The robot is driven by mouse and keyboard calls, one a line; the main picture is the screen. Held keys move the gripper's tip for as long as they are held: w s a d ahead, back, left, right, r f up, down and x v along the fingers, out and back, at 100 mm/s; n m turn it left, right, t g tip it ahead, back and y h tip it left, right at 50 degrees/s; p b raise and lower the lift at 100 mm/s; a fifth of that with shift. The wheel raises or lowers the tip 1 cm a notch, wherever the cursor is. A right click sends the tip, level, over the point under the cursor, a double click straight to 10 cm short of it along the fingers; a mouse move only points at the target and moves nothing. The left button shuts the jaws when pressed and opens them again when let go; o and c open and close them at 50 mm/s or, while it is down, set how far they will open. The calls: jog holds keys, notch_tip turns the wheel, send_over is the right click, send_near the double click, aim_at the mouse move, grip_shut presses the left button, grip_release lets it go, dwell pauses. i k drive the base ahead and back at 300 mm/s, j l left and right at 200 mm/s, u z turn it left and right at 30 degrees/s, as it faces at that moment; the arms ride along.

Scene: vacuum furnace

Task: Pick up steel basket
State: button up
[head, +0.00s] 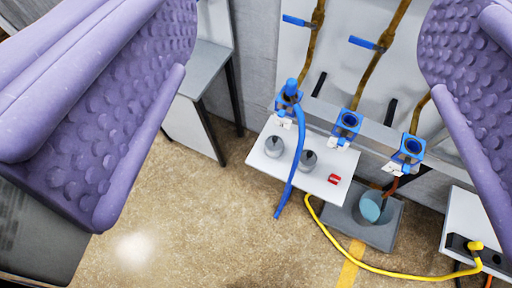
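My gripper (300,170) is open. Its two purple, dimpled fingers stand wide apart at the left and right edges of the head view, with nothing held between them. I cannot make out a steel basket in this view. Two small grey metal pieces (274,147) with knobs sit on a white shelf (262,163) in the middle, beyond the fingers; they do not look like a basket. The left finger hides part of the left side, and the right finger hides part of the right.
Blue valve fittings (348,124) on brown pipes line the wall. A blue hose (298,150) hangs over the shelf. A grey tray (385,236) holds a blue-grey cylinder (370,206). A yellow hose (380,269) crosses the floor. A grey bench (203,68) stands at left. The brown floor (220,225) is clear at centre-left.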

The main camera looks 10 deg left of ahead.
aim_at(274, 143)
jog(key=i+u, duration=0.15)
jog(key=i, duration=0.35)
jog(key=i+l+u, duration=0.15)
jog(key=i, duration=0.3)
jog(key=i+u, duration=0.15)
jog(key=i, duration=0.35)
